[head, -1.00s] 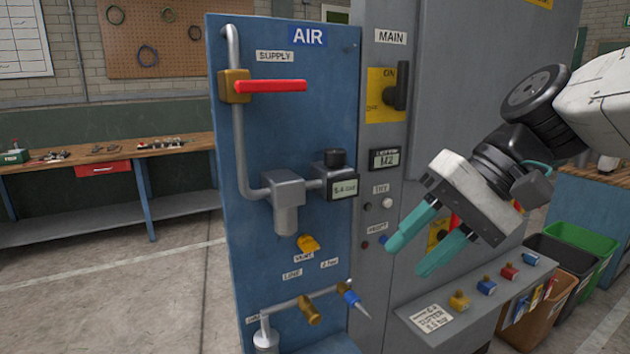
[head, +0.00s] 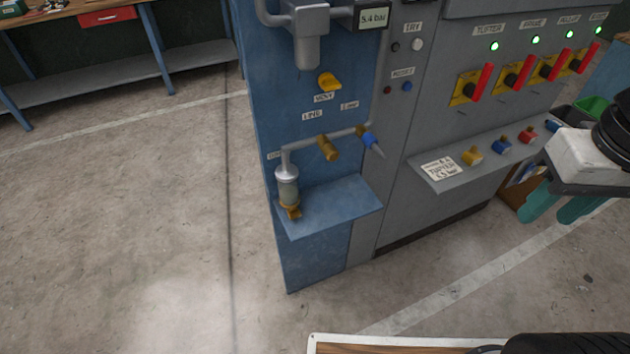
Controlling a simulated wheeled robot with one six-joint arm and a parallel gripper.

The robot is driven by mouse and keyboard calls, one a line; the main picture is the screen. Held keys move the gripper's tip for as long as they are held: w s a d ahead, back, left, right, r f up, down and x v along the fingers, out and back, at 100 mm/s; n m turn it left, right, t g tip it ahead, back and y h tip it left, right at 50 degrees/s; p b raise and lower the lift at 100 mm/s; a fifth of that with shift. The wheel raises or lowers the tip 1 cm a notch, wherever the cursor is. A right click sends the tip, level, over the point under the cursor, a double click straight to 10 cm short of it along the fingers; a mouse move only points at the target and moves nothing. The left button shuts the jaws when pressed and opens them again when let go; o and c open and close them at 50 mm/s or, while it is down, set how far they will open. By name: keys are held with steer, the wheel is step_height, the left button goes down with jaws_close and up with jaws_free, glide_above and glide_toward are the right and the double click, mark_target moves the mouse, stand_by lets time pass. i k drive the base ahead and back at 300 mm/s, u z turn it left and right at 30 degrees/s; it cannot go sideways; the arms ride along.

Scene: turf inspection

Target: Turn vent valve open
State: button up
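The vent valve is a small yellow knob (head: 328,82) on the blue air panel (head: 300,255), with a label below it that seems to read VENT. It sits under the grey regulator body (head: 312,45) and the gauge reading 5.4 bar (head: 374,16). My gripper (head: 548,214) is at the right edge, in front of the grey cabinet and well right of the knob. Its two teal fingers point down and stand apart with nothing between them. The knob is unobstructed.
Below the knob are a pipe with a brass fitting (head: 328,148), a blue-tipped nozzle (head: 370,142) and a bowl (head: 287,188) above a small blue shelf (head: 340,205). A grey ledge (head: 440,182) with coloured plugs juts out at right. Floor at left is clear.

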mark_target(327, 81)
steer(key=z, duration=1.35)
steer(key=k, duration=0.8)
steer(key=u, duration=0.65)
steer(key=i, duration=0.5)
